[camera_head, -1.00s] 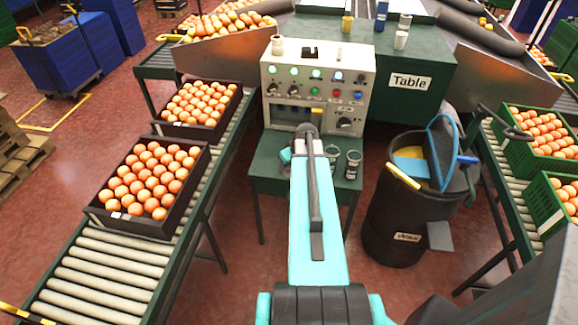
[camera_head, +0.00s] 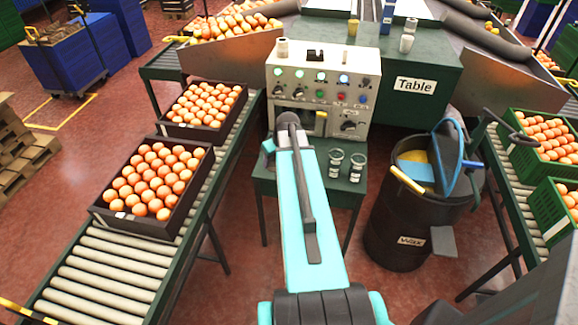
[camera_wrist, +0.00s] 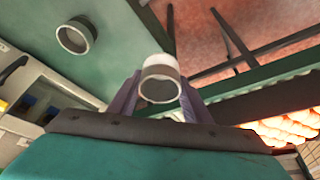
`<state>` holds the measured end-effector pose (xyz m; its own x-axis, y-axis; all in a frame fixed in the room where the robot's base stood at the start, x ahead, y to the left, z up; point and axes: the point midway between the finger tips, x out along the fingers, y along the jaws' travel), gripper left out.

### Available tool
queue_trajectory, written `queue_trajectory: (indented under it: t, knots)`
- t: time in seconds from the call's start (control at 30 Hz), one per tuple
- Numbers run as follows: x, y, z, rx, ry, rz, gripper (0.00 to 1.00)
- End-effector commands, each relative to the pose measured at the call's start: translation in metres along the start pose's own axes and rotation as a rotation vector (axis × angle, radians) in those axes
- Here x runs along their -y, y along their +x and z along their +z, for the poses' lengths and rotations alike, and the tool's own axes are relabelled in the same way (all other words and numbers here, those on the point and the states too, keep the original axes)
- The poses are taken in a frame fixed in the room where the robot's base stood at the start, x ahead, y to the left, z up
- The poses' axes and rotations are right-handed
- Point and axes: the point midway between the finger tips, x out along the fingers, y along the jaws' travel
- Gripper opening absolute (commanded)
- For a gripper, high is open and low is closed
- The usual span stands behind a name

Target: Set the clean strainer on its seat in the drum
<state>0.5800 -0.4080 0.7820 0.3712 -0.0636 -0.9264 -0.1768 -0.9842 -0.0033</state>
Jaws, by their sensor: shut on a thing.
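My gripper (camera_wrist: 160,95) is shut on a short round cup with a pale band and dark open centre, which I take for the strainer (camera_wrist: 160,68). My arm hides both in the head view. They are over the small green table (camera_head: 349,197), left of two similar glass-like cups (camera_head: 336,164) (camera_head: 357,167). One of these cups (camera_wrist: 76,36) shows on green in the wrist view. The black drum (camera_head: 392,222), labelled Wax, stands right of the table, apart from my gripper. Its top is open with yellow inside and a blue lid (camera_head: 446,150) tilted up; I cannot make out the seat.
A control panel (camera_head: 323,73) rises behind the small table. A yellow-handled tool (camera_head: 406,180) lies across the drum's rim. Red floor shows between table and drum.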

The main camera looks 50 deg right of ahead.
Motion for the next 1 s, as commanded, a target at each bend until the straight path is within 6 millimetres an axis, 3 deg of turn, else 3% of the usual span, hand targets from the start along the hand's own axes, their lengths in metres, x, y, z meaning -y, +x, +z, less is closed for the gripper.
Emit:
queue_trajectory:
  t: [0.2, 0.5, 1.0]
  knots:
    - [0.06, -0.027, -0.048, 0.003, -0.042, -0.016, 0.18]
    - [0.146, -0.069, -0.098, 0.009, -0.085, -0.032, 0.18]
    - [0.295, -0.152, -0.147, 0.006, -0.14, -0.051, 0.18]
